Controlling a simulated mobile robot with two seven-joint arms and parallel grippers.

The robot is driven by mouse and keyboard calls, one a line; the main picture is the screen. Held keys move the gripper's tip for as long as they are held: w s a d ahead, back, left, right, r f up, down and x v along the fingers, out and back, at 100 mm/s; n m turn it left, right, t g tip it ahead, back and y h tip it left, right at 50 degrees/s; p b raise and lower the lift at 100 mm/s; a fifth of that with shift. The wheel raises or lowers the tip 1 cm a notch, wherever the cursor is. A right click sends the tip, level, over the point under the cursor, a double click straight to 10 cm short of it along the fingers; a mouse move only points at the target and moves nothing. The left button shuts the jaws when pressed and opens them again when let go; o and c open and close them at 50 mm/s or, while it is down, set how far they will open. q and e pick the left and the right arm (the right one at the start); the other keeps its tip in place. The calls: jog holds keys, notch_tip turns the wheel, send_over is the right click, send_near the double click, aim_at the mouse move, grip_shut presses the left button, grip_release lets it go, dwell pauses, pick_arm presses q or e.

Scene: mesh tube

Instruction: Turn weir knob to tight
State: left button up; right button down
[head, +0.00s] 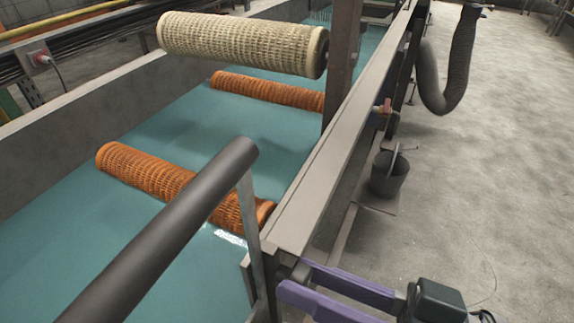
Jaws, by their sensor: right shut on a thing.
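My right gripper (294,277) comes in at the bottom right with two purple fingers. Its fingertips are at the near outer corner of the tank, one on each side of a small dark grey knob (299,271), and the gripper is shut on it. The fingers hide much of the knob, so its turn angle and any tight mark cannot be read. My left gripper is not in view.
The tank (330,160) holds teal liquid with orange mesh rollers (180,185). A cream mesh roller (240,42) hangs above. A dark bar (170,230) crosses the near end.

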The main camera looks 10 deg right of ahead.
dwell(0.4)
jog(key=shift+c, duration=2.3)
grip_release()
jog(key=v, duration=1)
